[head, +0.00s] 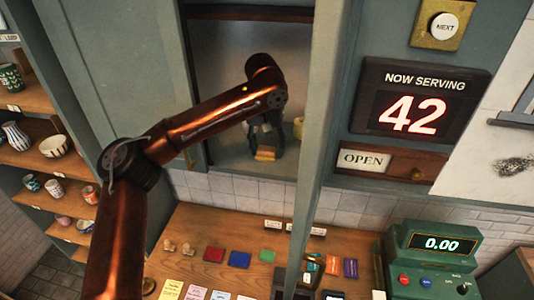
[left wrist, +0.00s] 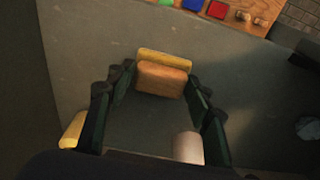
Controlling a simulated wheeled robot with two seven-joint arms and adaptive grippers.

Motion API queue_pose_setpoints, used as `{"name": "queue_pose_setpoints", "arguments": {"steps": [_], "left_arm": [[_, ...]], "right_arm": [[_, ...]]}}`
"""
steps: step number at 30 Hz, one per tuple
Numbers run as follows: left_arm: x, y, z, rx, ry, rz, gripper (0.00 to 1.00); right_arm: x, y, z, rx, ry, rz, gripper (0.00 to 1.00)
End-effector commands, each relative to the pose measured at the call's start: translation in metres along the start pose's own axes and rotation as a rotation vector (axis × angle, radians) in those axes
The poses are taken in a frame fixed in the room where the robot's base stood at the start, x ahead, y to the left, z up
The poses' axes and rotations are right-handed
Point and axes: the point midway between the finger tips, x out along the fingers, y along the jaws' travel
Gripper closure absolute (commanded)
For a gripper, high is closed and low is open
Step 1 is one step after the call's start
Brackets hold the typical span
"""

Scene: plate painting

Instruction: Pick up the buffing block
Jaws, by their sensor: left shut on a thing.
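The buffing block (left wrist: 162,80) is a light wooden block with a yellow strip along one side. In the left wrist view it sits between the fingertips of my left gripper (left wrist: 160,84), which is shut on it. In the head view my left gripper (head: 264,142) reaches into the grey alcove, and the block (head: 265,154) shows at its tips, close to the alcove floor. I cannot tell whether the block touches the floor. My right gripper is not in view.
A pale cylinder (left wrist: 188,147) and a yellow-topped piece (left wrist: 73,130) stand near my left gripper. A pillar (head: 312,130) bounds the alcove at right. Below is a wooden counter (head: 215,225) with coloured pads, stamps and a green register (head: 430,255). Shelves of cups are at left.

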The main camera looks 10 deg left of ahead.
Motion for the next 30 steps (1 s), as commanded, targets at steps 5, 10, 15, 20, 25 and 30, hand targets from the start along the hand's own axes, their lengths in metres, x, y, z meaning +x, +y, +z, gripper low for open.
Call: {"name": "queue_pose_setpoints", "arguments": {"steps": [5,10,15,20,25,30], "left_arm": [[0.0,0.0,0.0,0.0,0.001,0.0,0.77],[-0.001,0.0,0.0,0.0,0.001,0.0,0.77],[-0.006,0.001,-0.001,0.0,0.002,0.001,0.77],[-0.027,0.002,-0.004,0.0,0.004,0.003,0.77],[-0.07,0.007,0.019,0.002,0.008,0.0,0.77],[-0.107,0.014,0.051,0.003,0.008,-0.002,0.77]], "right_arm": [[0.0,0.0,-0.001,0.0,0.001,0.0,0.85],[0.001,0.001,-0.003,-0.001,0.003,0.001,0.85],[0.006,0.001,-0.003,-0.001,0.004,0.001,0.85],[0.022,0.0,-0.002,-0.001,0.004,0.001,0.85],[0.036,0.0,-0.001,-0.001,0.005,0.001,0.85],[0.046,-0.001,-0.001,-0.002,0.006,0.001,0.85]]}}
